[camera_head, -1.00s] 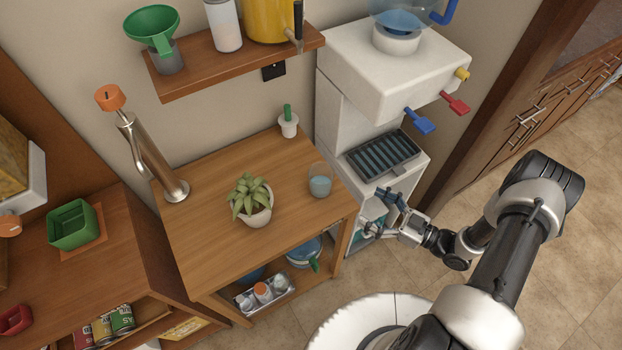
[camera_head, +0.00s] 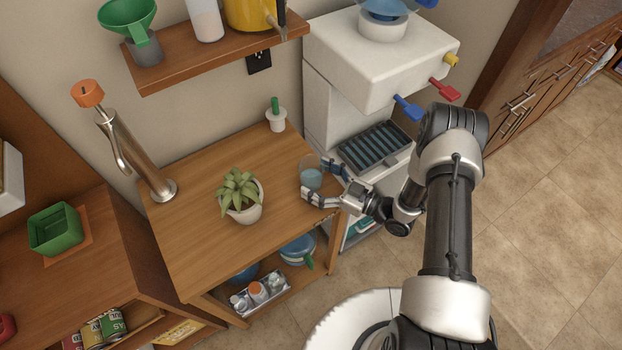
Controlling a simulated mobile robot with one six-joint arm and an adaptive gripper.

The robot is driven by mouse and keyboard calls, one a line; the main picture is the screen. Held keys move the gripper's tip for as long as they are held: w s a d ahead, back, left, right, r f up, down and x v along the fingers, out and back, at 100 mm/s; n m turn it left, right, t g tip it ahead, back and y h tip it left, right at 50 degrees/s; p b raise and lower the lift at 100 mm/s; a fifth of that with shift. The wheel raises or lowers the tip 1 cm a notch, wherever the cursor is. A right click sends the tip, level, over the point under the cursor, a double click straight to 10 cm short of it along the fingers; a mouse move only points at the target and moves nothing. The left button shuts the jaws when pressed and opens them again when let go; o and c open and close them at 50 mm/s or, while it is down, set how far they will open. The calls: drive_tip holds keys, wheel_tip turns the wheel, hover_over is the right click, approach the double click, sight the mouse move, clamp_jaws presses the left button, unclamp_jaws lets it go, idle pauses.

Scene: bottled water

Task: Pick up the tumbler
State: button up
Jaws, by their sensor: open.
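The tumbler (camera_head: 311,174) is a small clear glass with bluish water in it. It stands upright on the wooden table (camera_head: 200,238) near its right edge, beside the water dispenser. My gripper (camera_head: 314,182) is open at the tumbler, coming in from the right. One finger shows on the near side of the glass and the other toward its far right side. The fingers partly cover the lower part of the glass. I cannot tell whether they touch it.
A potted plant (camera_head: 241,198) stands left of the tumbler. A white water dispenser (camera_head: 375,62) with a drip tray (camera_head: 374,146) is behind and right. A shelf (camera_head: 200,62) hangs above.

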drive_tip(key=shift+w+a, duration=0.15)
drive_tip(key=shift+a, duration=0.05)
drive_tip(key=shift+c, duration=0.3)
drive_tip(key=c, duration=1.2)
